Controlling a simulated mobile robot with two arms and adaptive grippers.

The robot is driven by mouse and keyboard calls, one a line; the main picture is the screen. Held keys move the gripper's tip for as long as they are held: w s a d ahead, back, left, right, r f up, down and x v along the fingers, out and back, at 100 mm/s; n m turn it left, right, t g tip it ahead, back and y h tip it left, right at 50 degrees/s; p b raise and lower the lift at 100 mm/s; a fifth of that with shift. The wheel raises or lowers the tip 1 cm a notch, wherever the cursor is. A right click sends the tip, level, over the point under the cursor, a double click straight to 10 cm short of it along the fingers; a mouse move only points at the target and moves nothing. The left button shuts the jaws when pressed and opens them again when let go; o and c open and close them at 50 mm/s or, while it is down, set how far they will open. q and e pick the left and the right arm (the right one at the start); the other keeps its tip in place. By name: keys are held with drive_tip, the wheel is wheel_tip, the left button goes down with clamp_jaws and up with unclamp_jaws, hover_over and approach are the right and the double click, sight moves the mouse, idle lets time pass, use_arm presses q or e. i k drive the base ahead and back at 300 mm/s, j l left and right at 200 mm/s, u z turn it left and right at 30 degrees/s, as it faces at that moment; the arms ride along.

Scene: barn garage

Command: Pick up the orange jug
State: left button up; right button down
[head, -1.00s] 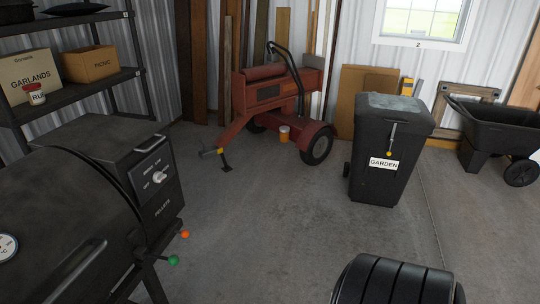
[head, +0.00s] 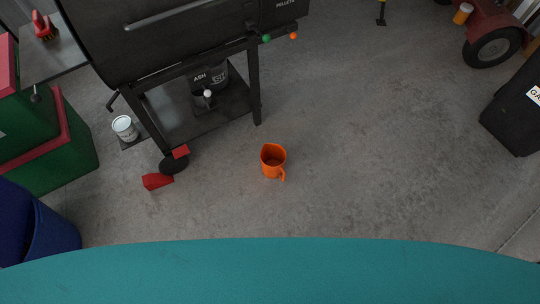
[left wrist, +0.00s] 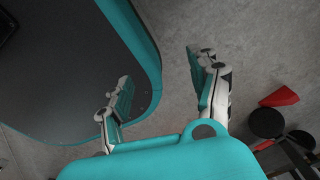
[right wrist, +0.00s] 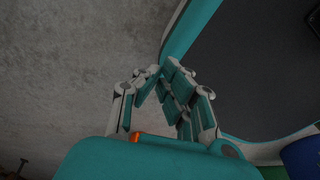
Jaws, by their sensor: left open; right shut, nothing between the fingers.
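The orange jug (head: 272,160) stands on the concrete floor in the head view, to the right of the grill's legs, with its handle toward the lower right. A small orange patch (right wrist: 137,136) shows at the edge of my wrist housing in the right wrist view; I cannot tell whether it is the jug. My left gripper (left wrist: 162,88) is open and empty, with bare floor and my base beyond it. My right gripper (right wrist: 158,80) is shut and empty, beside my base. Neither gripper shows in the head view.
The black grill (head: 180,35) stands behind and left of the jug. A red object (head: 157,181) and a can (head: 125,128) are near its legs. Green-and-red boxes (head: 60,150) and a blue bin (head: 50,235) are at left. Floor right of the jug is clear.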

sight(272, 156)
drive_tip(key=k+l, duration=0.15)
drive_tip(key=i+j+z, duration=0.3)
drive_tip(key=i, duration=0.2)
drive_tip(key=i+j+z, duration=0.25)
drive_tip(key=i+j, duration=0.2)
drive_tip(key=j, duration=0.1)
